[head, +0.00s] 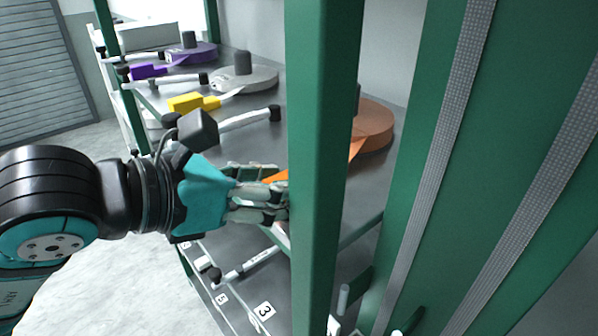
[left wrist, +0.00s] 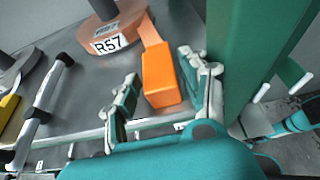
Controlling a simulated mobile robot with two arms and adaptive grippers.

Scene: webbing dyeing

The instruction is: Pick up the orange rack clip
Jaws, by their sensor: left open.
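The orange rack clip (left wrist: 160,76) lies on the grey shelf in the left wrist view, at the end of an orange strap from a round orange reel labelled R57 (left wrist: 121,38). In the head view only a sliver of the clip (head: 275,178) shows at my fingers; the green post hides the rest. My left gripper (left wrist: 163,83) is open, with one finger on each side of the clip. I cannot tell whether the fingers touch it. The left gripper also shows in the head view (head: 262,194). My right gripper is not in view.
A green upright post (head: 325,150) stands close beside my left gripper. A yellow clip (head: 193,102) with a grey reel and a purple clip (head: 147,71) with a purple reel lie farther along the shelf. White bars with black ends (head: 250,118) separate the places.

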